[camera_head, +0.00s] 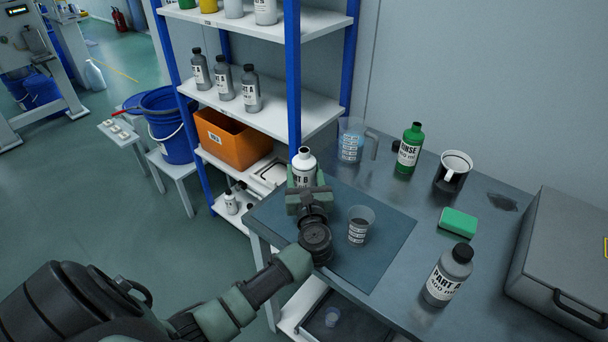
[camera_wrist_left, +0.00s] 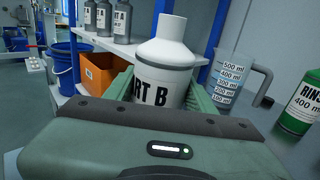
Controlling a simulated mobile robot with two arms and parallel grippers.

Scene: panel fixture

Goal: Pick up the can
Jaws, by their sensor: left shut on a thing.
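My left gripper (camera_head: 307,190) is shut on this bottle, one green finger on each side. The wrist view shows the same bottle (camera_wrist_left: 164,66) between the fingers; its lower part is hidden by the gripper. I cannot tell whether its base touches the table. A black can-like cup with a white rim (camera_head: 451,177) stands apart at the back right of the table. My right gripper is not in view.
On the table (camera_head: 400,257) are a measuring jug (camera_head: 351,143), a green rinse bottle (camera_head: 410,150), a small graduated cup (camera_head: 360,225), a green sponge (camera_head: 458,222), a grey Part A bottle (camera_head: 447,276) and a grey case (camera_head: 562,250). A blue-post shelf (camera_head: 294,80) stands close behind left.

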